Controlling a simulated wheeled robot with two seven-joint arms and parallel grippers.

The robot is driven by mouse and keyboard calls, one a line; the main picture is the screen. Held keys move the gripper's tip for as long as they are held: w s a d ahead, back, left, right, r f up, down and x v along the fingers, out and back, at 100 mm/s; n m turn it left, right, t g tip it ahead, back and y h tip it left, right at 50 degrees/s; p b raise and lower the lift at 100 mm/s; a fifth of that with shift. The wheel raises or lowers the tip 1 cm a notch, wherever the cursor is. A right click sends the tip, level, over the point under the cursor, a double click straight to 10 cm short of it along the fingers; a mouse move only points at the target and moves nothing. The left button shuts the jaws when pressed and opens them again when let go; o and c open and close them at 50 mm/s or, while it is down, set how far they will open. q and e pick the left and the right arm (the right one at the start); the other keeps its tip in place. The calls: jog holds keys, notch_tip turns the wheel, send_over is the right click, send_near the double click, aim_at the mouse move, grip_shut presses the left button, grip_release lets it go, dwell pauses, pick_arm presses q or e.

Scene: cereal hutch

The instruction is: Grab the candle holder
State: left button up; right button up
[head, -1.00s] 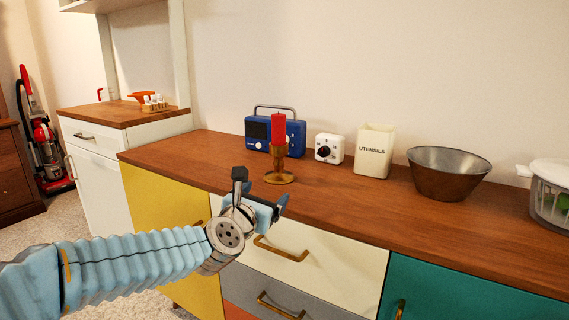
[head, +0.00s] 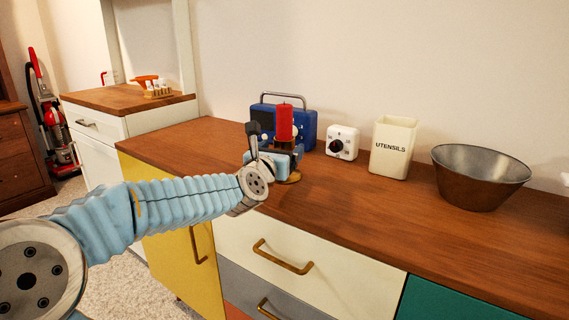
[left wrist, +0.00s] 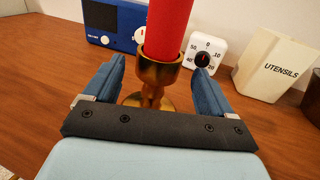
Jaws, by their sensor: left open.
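The candle holder (left wrist: 154,83) is brass-coloured, with a round base and a cup that carries a red candle (head: 284,122). It stands upright on the wooden counter; in the head view my gripper hides most of it and part of its base (head: 291,177) shows. My left gripper (left wrist: 161,72) is open, with one blue finger on each side of the holder's stem just below the cup. Gaps show between the fingers and the brass in the left wrist view. My right gripper is not in view.
A blue radio (head: 300,120) stands close behind the candle. A white timer (head: 342,142), a utensils canister (head: 393,146) and a metal bowl (head: 480,176) stand to the right on the counter (head: 370,210). The counter's front edge lies below my left arm.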

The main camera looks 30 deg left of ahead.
pick_arm(q)
jog(key=p+x, duration=0.1)
jog(key=x, duration=0.1)
jog(key=r+x, duration=0.1)
jog(key=x, duration=0.1)
jog(key=shift+w+a+p, duration=0.2)
jog(key=shift+p, duration=0.2)
jog(key=shift+w+a+f, duration=0.1)
jog(key=shift+w, duration=0.4)
grip_shut()
